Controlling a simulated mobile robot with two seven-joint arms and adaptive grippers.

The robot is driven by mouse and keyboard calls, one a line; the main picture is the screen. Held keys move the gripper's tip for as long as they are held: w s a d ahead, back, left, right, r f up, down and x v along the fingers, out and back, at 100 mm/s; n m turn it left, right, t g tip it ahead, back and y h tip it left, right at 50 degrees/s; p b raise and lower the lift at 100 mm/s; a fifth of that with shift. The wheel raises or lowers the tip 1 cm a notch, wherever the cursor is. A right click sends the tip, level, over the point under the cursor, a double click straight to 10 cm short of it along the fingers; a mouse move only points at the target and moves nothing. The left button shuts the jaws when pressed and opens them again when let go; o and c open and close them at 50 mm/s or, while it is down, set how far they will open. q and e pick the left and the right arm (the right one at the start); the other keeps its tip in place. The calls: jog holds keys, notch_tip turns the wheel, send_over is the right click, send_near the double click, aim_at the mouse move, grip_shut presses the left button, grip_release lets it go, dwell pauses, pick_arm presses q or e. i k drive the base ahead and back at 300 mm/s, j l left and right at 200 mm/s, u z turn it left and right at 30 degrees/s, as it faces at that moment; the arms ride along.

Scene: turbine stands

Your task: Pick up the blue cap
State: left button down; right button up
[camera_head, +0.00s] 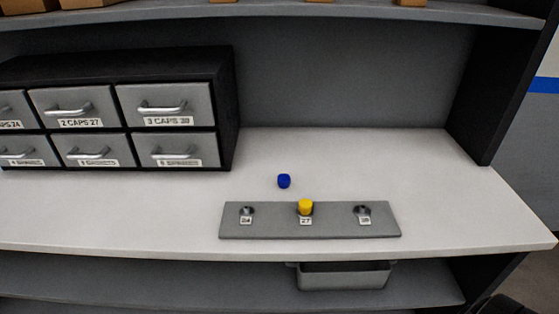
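The blue cap (284,181) is a small dark blue piece lying on the white worktop (380,160). It sits just behind the grey stand plate (265,227), apart from it, a little left of the plate's middle. Nothing is touching the cap. Neither of my grippers can be made out in this view. A dark curved shape shows at the bottom right corner, and I cannot tell what it is.
The grey plate has posts labelled 24, 27 and 30 or similar; a yellow cap (305,206) sits on the middle one. A drawer cabinet (228,110) stands at left. A grey bin (344,277) is below the worktop edge. The worktop right of the cap is clear.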

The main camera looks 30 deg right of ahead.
aim_at(284, 180)
jog(key=z, duration=1)
